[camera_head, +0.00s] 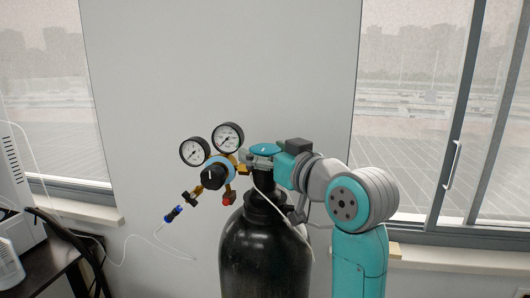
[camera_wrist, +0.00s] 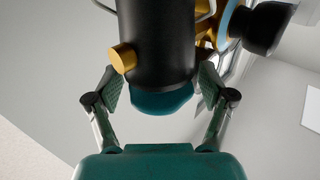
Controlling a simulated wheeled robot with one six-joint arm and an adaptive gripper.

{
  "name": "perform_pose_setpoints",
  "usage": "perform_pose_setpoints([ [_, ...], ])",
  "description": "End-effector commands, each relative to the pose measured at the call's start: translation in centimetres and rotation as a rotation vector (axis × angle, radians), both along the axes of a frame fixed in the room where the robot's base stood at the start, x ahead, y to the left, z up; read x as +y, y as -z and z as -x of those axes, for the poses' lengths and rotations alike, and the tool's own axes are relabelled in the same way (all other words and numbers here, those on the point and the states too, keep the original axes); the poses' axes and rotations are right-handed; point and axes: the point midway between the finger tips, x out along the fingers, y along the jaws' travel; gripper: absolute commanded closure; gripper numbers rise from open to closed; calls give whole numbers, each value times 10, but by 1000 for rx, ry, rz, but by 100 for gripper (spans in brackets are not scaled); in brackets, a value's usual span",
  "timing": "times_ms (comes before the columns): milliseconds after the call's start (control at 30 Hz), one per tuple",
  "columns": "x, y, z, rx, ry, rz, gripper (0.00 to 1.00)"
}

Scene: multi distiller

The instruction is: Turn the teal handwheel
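The teal handwheel (camera_head: 264,148) sits on top of the valve of a black gas cylinder (camera_head: 264,255). In the wrist view the teal handwheel (camera_wrist: 160,102) shows as a rounded teal cap at the end of a dark valve body (camera_wrist: 155,45). My gripper (camera_head: 258,156) reaches in from the right at the valve's height. In the wrist view my gripper (camera_wrist: 160,88) has one finger on each side of the handwheel. The fingers are apart, with a narrow gap seeming to show on each side. The far side of the wheel is hidden.
A regulator with two white gauges (camera_head: 228,137) and a black knob (camera_head: 214,176) stands just left of the valve. A blue-ended hose fitting (camera_head: 174,214) hangs lower left. A dark table (camera_head: 62,262) with equipment is at far left. A grey wall (camera_head: 150,90) stands behind.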

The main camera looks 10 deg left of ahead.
Motion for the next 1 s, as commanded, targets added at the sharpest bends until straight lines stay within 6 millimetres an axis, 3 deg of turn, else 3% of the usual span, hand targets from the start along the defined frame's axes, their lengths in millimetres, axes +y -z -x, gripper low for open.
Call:
perform_pose_setpoints([
  [33,0,0,0,0,0,0,35],
  [167,0,0,0,0,0,0,68],
  [200,0,0,0,0,0,0,69],
  [567,-1,0,-1,1,-57,0,69],
  [1000,-2,0,-2,1,-401,-1,69],
])
